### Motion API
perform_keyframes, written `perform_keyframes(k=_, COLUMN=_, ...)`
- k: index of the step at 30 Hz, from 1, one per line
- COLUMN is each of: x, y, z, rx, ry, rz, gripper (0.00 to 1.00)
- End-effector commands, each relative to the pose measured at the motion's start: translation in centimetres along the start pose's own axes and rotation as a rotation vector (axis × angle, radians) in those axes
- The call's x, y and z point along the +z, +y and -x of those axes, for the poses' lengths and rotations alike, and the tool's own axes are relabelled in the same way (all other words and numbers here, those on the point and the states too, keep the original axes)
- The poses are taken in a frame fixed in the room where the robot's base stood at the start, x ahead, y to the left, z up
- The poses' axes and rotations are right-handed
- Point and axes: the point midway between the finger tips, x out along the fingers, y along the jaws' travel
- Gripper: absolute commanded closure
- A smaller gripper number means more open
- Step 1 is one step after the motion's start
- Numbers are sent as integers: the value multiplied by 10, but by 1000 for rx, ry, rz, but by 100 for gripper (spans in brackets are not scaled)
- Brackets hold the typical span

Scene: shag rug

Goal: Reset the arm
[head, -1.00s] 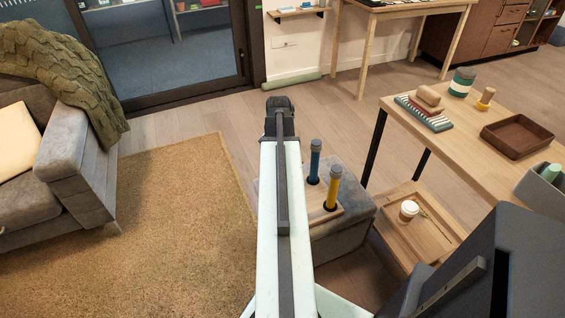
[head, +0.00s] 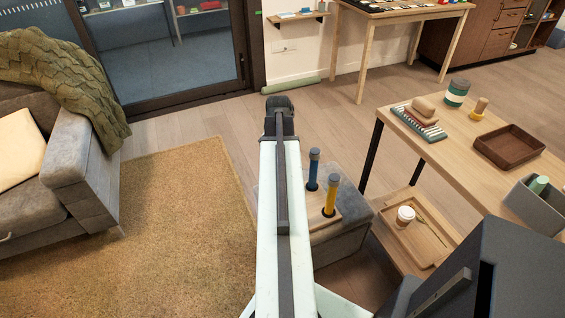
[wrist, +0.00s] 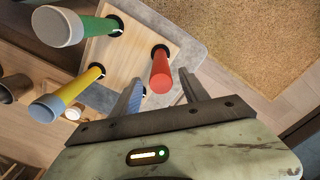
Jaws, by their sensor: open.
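My arm reaches forward across the middle of the head view, and its dark end (head: 279,106) shows at the top; the fingers cannot be made out there. In the wrist view my gripper (wrist: 160,80) is open, its fingers spread apart. Past the fingers are a red peg (wrist: 160,75), a green peg (wrist: 85,27) and a yellow peg (wrist: 68,92) upright in a wooden board (wrist: 130,50). I cannot tell whether the gripper touches the red peg. A blue peg (head: 314,170) shows beside the yellow one in the head view; my arm hides part of the board.
The board rests on a grey ottoman (head: 345,235) right of my arm. A wooden table (head: 440,150) with a brown tray (head: 508,147) is at right, with a lower shelf tray (head: 415,240) holding a cup. A sofa (head: 75,185) stands left; the rug (head: 180,230) between is clear.

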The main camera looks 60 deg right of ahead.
Motion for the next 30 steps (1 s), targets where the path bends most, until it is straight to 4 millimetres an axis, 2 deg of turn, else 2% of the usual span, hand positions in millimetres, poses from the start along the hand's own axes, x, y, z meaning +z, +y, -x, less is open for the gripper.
perform_keyframes(k=1, x=0, y=0, z=22, rx=0, ry=0, rz=0, gripper=48)
perform_keyframes(k=6, x=0, y=1, z=44, rx=0, ry=0, rz=-1, gripper=48)
perform_keyframes(k=23, x=1, y=-1, z=42, rx=0, ry=0, rz=3, gripper=48)
perform_keyframes(k=26, x=11, y=-23, z=42, rx=0, ry=0, rz=44, gripper=48)
perform_keyframes(k=29, x=39, y=-72, z=43, rx=0, ry=1, rz=139, gripper=48)
perform_keyframes(k=30, x=57, y=-98, z=43, rx=0, ry=1, rz=193, gripper=48)
